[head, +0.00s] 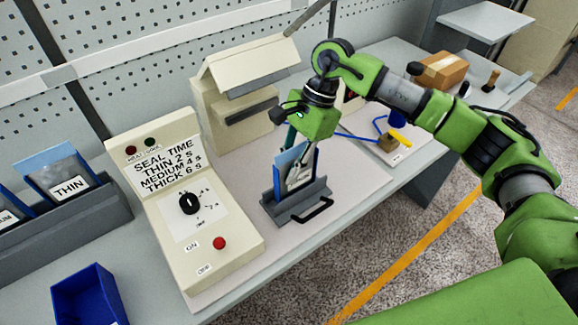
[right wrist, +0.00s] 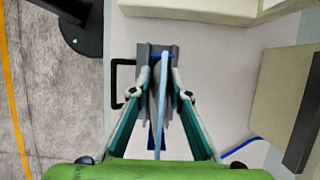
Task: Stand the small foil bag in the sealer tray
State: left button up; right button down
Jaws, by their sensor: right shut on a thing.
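The small foil bag (head: 286,168), blue and silvery, stands upright above the dark grey sealer tray (head: 297,204). Its lower edge is hidden behind the tray's front wall, so I cannot tell whether it rests on the bottom. My right gripper (head: 298,172) is over the tray, pointing down, shut on the bag. In the right wrist view the bag (right wrist: 161,110) shows edge-on as a thin pale blue strip between the fingers (right wrist: 160,92), in line with the tray (right wrist: 170,50). My left gripper is not in view.
The beige sealer (head: 240,88) stands behind the tray. A control box (head: 185,205) with a seal-time sign is to the left, beside a rack (head: 75,218) of bags and a blue bin (head: 88,298).

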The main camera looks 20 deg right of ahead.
aim_at(300, 144)
jog(key=shift+f+b, duration=0.35)
jog(key=shift+f, duration=0.15)
jog(key=c, duration=1.8)
grip_release()
jog(key=shift+r, duration=0.1)
jog(key=v, duration=0.7)
jog(key=shift+d+r, duration=0.1)
jog(key=shift+r, duration=0.15)
